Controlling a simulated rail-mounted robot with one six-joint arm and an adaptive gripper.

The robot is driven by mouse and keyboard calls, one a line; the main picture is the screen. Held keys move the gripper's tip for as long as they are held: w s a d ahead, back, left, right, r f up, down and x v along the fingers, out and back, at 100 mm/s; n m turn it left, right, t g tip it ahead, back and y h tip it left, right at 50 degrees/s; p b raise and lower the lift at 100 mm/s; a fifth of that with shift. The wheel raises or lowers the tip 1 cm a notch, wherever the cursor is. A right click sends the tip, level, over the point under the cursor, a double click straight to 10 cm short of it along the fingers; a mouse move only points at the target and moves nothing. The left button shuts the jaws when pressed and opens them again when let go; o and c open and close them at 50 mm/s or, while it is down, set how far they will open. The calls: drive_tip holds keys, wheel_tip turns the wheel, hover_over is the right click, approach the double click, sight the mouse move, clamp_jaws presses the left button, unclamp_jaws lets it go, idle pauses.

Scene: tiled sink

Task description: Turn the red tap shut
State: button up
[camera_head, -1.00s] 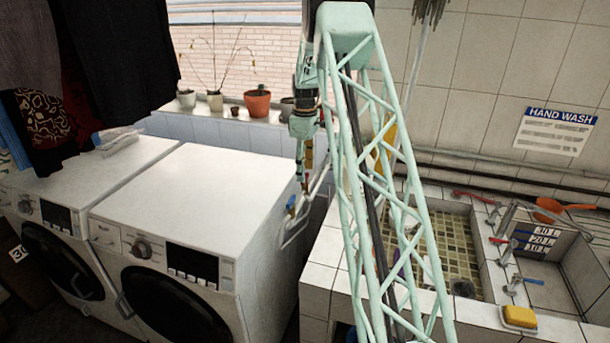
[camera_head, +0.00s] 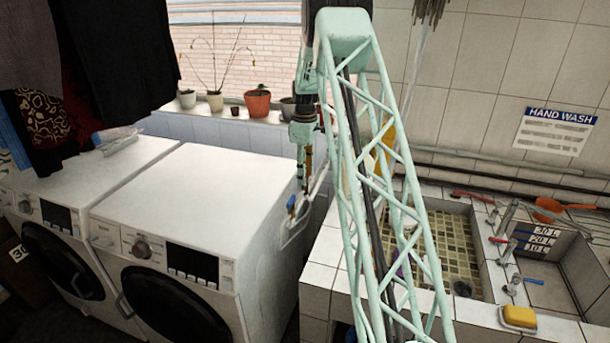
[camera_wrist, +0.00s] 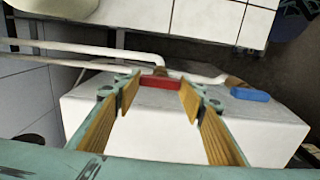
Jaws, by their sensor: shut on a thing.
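The red tap (camera_wrist: 160,82) shows in the wrist view as a short red handle at the end of a white pipe. My gripper (camera_wrist: 161,88) has its two yellow-padded fingers on either side of this handle, shut on its two ends. In the head view my gripper (camera_head: 305,186) points down at the right side of the nearer washing machine. The red handle cannot be made out there.
A blue tap (camera_wrist: 250,94) sits right of the red one, with white pipes (camera_wrist: 95,48) behind. The washing machine (camera_head: 190,205) stands close on the left. The tiled sink (camera_head: 322,270), with other red and blue handles, is on the right.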

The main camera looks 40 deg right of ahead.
drive_tip(key=shift+m, duration=0.4)
drive_tip(key=m, duration=0.9)
drive_tip(key=shift+m+b, duration=0.4)
drive_tip(key=m, duration=0.3)
drive_tip(key=shift+m, duration=2.2)
drive_tip(key=o, duration=0.8)
drive_tip(key=shift+o, duration=0.2)
